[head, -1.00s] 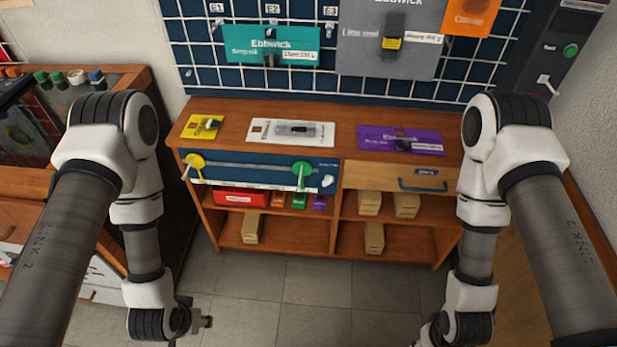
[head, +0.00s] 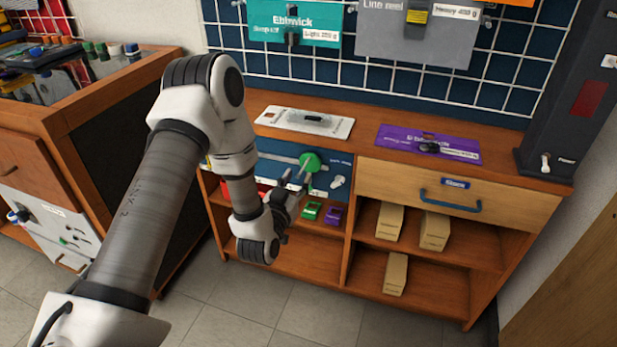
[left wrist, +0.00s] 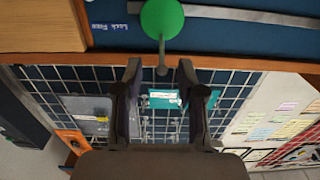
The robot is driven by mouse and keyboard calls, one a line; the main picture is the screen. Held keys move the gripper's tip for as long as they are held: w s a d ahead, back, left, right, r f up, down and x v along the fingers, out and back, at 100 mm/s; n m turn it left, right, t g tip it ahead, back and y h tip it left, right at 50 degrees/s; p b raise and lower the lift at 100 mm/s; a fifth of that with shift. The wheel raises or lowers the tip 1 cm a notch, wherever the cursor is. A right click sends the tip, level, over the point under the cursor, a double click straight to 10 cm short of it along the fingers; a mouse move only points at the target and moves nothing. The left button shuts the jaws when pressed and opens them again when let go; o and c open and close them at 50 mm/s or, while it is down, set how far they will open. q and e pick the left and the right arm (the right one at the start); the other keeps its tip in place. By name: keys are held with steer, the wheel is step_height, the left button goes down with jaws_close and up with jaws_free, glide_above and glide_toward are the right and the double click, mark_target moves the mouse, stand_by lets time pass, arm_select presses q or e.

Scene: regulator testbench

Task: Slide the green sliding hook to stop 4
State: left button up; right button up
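The green sliding hook (head: 310,161) has a round green disc and a thin peg. It sits toward the right end of the slotted rail on the blue panel (head: 330,166). My left gripper (head: 294,180) is just in front of and below the disc. In the left wrist view, which looks upside down, the green disc (left wrist: 162,18) is at the top and its peg hangs toward the gap between the two spread fingers of my left gripper (left wrist: 160,72). The gripper is open, and I see no grip on the peg. My right gripper is out of view.
A white regulator card (head: 290,121) and a purple one (head: 400,142) lie on the bench top. A drawer with a blue handle (head: 450,204) is right of the panel. Small green and purple boxes (head: 322,213) and cardboard boxes (head: 396,274) stand on shelves below.

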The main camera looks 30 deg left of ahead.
arm_select(q)
steer(key=x, duration=0.4)
steer(key=shift+w+a+f, duration=0.15)
steer(key=shift+w, duration=0.1)
jaws_close()
steer(key=shift+s+a, duration=0.1)
steer(key=shift+a, duration=0.2)
steer(key=s+a+p, duration=0.1)
steer(key=a+p, duration=0.2)
steer(key=a, duration=0.4)
steer(key=shift+s+a+p, duration=0.3)
steer(key=shift+s+a, duration=0.05)
steer(key=shift+s, duration=0.05)
jaws_free()
